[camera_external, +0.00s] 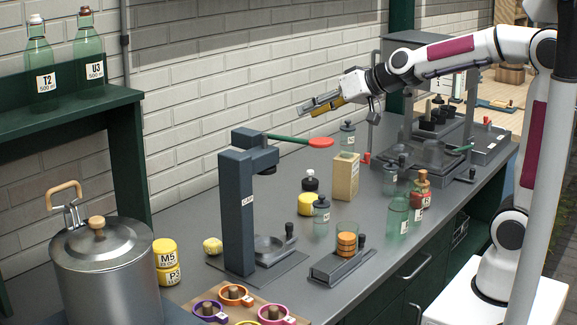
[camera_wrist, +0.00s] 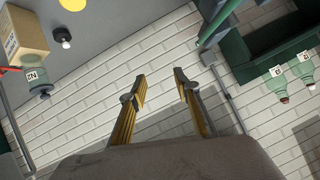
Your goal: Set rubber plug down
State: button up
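My gripper (camera_external: 322,104) is raised above the far side of the counter, near the brick wall. In the wrist view my gripper (camera_wrist: 162,84) has its two yellow-sided fingers apart, with only wall visible between them. A small black piece with a white knob (camera_external: 310,184) stands on the counter behind a yellow cylinder (camera_external: 307,204); this black piece also shows in the wrist view (camera_wrist: 61,34), well away from the fingers. It may be the rubber plug, but I cannot tell for sure.
A dark press stand (camera_external: 237,215) with a green-handled red paddle (camera_external: 321,142) rises to the left. Glass jars and a bottle (camera_external: 420,190) crowd the right. Grey counter shows between things.

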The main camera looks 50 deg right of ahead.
jog(key=s+d+f+g, duration=0.2)
jog(key=s+f, duration=0.2)
jog(key=s, duration=0.6)
jog(key=s+d+f+n+g+h, duration=0.1)
jog(key=s+d+f+g, duration=0.1)
jog(key=s, duration=0.8)
jog(key=s+d+f+n+g+h, duration=0.1)
jog(key=s+f, duration=0.4)
jog(key=s, duration=0.5)
jog(key=shift+s+d+f+g, duration=0.35)
jog(key=shift+s+d+g, duration=0.1)
jog(key=shift+g, duration=0.25)
